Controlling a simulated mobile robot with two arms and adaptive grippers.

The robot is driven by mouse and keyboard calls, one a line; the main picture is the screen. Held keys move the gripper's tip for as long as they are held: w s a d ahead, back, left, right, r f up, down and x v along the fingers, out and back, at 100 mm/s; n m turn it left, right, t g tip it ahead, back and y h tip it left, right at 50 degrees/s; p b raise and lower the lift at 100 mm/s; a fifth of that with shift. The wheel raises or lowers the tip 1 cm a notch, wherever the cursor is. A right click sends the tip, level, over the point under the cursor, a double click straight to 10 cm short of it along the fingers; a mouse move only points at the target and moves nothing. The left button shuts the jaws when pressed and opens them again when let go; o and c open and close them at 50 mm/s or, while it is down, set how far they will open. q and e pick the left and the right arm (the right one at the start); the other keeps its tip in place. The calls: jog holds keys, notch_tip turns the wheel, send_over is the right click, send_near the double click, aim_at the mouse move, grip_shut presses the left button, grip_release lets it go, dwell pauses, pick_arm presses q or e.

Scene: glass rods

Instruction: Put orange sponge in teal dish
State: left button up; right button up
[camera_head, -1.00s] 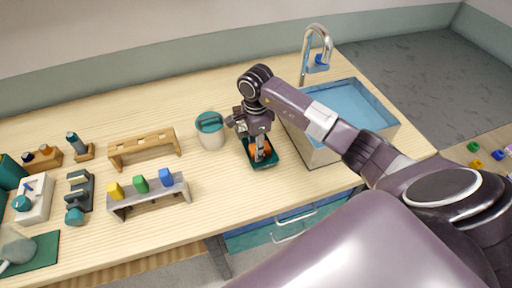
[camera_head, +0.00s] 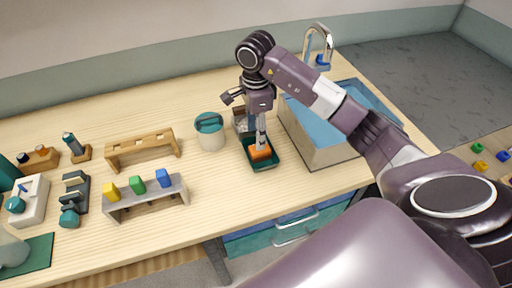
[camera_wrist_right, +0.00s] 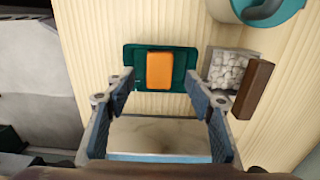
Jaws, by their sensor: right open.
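In the right wrist view the orange sponge (camera_wrist_right: 160,71) rests within the rim of the teal dish (camera_wrist_right: 131,56). My right gripper (camera_head: 262,141) is above the dish, its fingers pointing down. In the right wrist view my right gripper (camera_wrist_right: 168,84) has its fingers spread wide, with nothing between them. My left gripper does not show.
A teal-lidded canister (camera_head: 210,133) stands left of the dish. A box of pale stones (camera_wrist_right: 232,71) is close beside the dish. The sink (camera_head: 310,143) is to the right. A grey rack with coloured blocks (camera_head: 146,200) stands to the left.

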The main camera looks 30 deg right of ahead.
jog(key=shift+r+b, duration=0.3)
jog(key=shift+r, duration=1.95)
